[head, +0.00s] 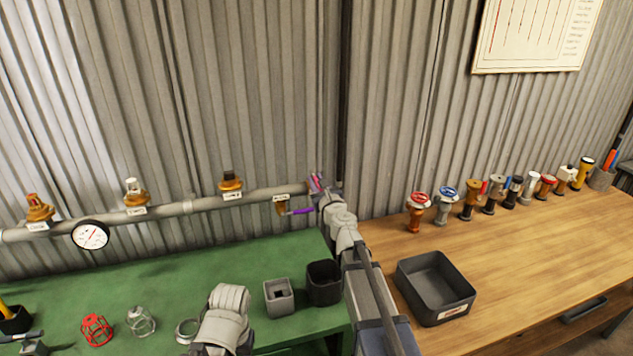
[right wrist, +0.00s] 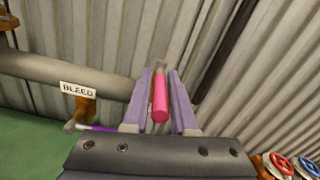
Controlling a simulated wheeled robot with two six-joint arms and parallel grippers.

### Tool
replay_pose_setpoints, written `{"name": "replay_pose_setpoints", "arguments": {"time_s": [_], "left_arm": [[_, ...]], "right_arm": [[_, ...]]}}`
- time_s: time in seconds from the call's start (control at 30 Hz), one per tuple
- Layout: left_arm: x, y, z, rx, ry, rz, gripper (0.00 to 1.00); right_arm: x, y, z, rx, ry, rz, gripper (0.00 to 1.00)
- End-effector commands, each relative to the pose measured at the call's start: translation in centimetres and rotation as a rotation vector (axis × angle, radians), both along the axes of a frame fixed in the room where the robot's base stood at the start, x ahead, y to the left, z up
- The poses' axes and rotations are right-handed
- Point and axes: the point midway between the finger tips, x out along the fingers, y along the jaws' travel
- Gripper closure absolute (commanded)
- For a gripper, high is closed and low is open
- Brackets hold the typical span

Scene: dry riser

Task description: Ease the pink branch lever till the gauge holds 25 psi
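The pink branch lever (right wrist: 160,100) lies between the two purple fingers of my right gripper (right wrist: 161,78), in the right wrist view. A narrow gap shows beside the lever, so the fingers look open around it. In the head view my right gripper (head: 318,184) is at the right end of the grey pipe (head: 170,210) and largely hides the lever. The round white gauge (head: 91,235) hangs at the pipe's left part. Its reading is too small to tell.
A purple lever (head: 301,211) by the BLEED tag (right wrist: 78,88) sits just left of my right gripper. Several brass valves stand on the pipe. The green bench holds a dark square cup (head: 324,281); the wooden bench holds a black tray (head: 437,287) and a row of valve heads.

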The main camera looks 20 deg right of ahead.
Motion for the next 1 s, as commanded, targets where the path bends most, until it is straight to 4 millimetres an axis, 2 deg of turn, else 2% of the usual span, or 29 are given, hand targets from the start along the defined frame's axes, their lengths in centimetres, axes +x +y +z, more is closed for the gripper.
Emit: {"name": "replay_pose_setpoints", "arguments": {"time_s": [0.03, 0.2, 1.0], "left_arm": [[0.00, 0.00, 0.00, 0.000, 0.000, 0.000, 0.50], [0.00, 0.00, 0.00, 0.000, 0.000, 0.000, 0.50], [0.00, 0.00, 0.00, 0.000, 0.000, 0.000, 0.50]], "right_arm": [[-0.01, -0.01, 0.00, 0.000, 0.000, 0.000, 0.82], [-0.01, -0.01, 0.00, 0.000, 0.000, 0.000, 1.00], [-0.01, -0.01, 0.00, 0.000, 0.000, 0.000, 1.00]]}}
